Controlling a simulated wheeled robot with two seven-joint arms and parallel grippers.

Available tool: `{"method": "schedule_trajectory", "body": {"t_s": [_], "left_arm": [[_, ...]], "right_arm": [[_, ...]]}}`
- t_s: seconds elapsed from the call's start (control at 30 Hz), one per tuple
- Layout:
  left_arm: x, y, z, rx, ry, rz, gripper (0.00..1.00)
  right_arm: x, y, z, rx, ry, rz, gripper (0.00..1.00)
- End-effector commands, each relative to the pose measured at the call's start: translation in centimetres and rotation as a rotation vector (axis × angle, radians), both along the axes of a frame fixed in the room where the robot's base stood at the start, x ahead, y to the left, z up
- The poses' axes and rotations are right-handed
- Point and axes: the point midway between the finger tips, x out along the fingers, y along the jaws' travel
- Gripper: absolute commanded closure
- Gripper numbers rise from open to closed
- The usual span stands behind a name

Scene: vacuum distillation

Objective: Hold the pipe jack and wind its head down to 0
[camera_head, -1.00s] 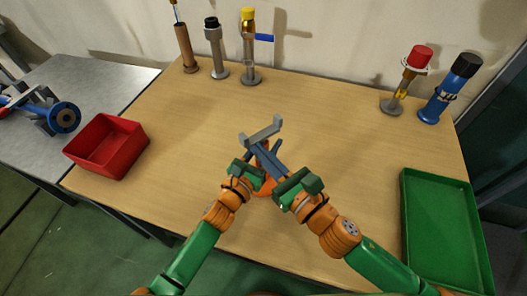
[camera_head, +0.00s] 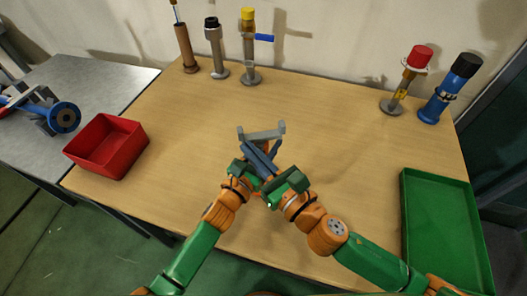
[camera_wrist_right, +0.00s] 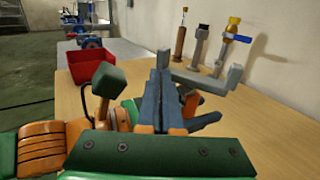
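The pipe jack stands near the table's front middle. Its grey V-shaped head (camera_head: 262,135) lies nearly level across the head view, and shows beyond the fingers in the right wrist view (camera_wrist_right: 200,78). Orange parts of its stand show below; the rest is hidden. My right gripper (camera_head: 264,157) reaches in from the right just under the head. Its dark blue fingers (camera_wrist_right: 160,95) are close together at the jack's upper part and look shut on it; the contact is hidden. My left gripper (camera_head: 245,168) is at the jack's left side, its fingers mostly covered.
A red bin (camera_head: 107,147) stands at the table's left edge and a green tray (camera_head: 440,232) at the right. Several pipe-like stands line the back, including a yellow-topped one (camera_head: 248,45) and a blue one (camera_head: 448,92). The wooden table (camera_head: 330,110) is clear between.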

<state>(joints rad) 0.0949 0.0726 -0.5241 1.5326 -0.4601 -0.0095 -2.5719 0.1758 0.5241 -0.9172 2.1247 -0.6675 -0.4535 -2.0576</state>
Motion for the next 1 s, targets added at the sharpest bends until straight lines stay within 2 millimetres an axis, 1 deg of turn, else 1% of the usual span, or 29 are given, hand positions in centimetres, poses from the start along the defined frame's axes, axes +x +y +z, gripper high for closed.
{"method": "schedule_trajectory", "body": {"t_s": [0.4, 1.0], "left_arm": [[0.0, -0.1, 0.1, -0.002, -0.001, -0.001, 1.00], [0.0, 0.0, 0.0, -0.001, 0.000, -0.001, 1.00]], "right_arm": [[0.8, 1.4, 0.0, 0.000, 0.000, 0.001, 1.00], [1.4, 1.9, 0.0, 0.000, -0.001, 0.000, 1.00]]}}
